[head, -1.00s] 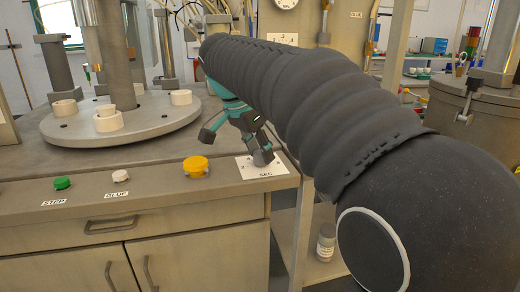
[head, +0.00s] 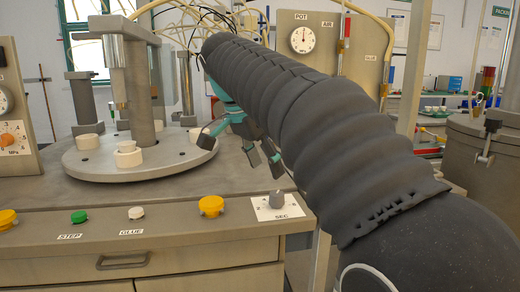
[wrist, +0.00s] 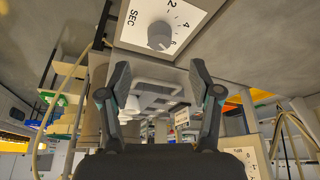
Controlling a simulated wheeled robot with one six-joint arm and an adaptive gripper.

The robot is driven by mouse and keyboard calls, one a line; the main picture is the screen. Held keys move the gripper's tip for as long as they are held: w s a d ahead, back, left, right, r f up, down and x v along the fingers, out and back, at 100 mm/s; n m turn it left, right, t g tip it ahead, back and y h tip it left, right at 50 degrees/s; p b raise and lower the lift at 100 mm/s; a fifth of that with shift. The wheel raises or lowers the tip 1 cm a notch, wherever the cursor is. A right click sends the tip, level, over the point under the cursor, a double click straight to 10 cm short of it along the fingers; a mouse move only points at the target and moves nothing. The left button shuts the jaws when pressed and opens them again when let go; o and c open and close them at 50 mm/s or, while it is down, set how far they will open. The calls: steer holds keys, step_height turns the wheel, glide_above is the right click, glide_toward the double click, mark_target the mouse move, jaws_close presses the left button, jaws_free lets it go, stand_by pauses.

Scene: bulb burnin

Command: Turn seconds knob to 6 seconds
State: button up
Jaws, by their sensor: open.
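The seconds knob (head: 276,198) is a small grey knob on a white plate (head: 295,209) marked SEC, at the right end of the bench front. In the wrist view the knob (wrist: 160,36) is at the top centre, with numerals 2, 4 and 6 beside it. A light mark on the knob appears to face the 6 side, but its exact setting is hard to read. My gripper (head: 241,150) is open and empty, above and behind the knob in the head view. In the wrist view its spread fingers (wrist: 160,80) are apart from the knob.
A yellow button (head: 211,206), a white GLUE button (head: 136,213) and a green STEP button (head: 79,217) line the bench front left of the knob. A round turntable (head: 75,164) with white rings stands behind. A POT gauge panel (head: 325,70) stands at the back.

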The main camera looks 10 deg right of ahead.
steer(key=shift+v, duration=1.95)
steer(key=s+d+f+n+t+y, duration=0.1)
steer(key=s+d+f+n+y, duration=0.1)
steer(key=s+f+n, duration=0.4)
steer(key=s+d+f+n+t+y, duration=0.2)
steer(key=s+f+n, duration=0.4)
steer(key=s+f, duration=0.9)
step_height(320, 180, down, 6)
steer(key=shift+d+f+n+t, duration=0.1)
steer(key=shift+d+n+t, duration=0.2)
steer(key=shift+d+n, duration=0.1)
steer(key=shift+c, duration=0.2)
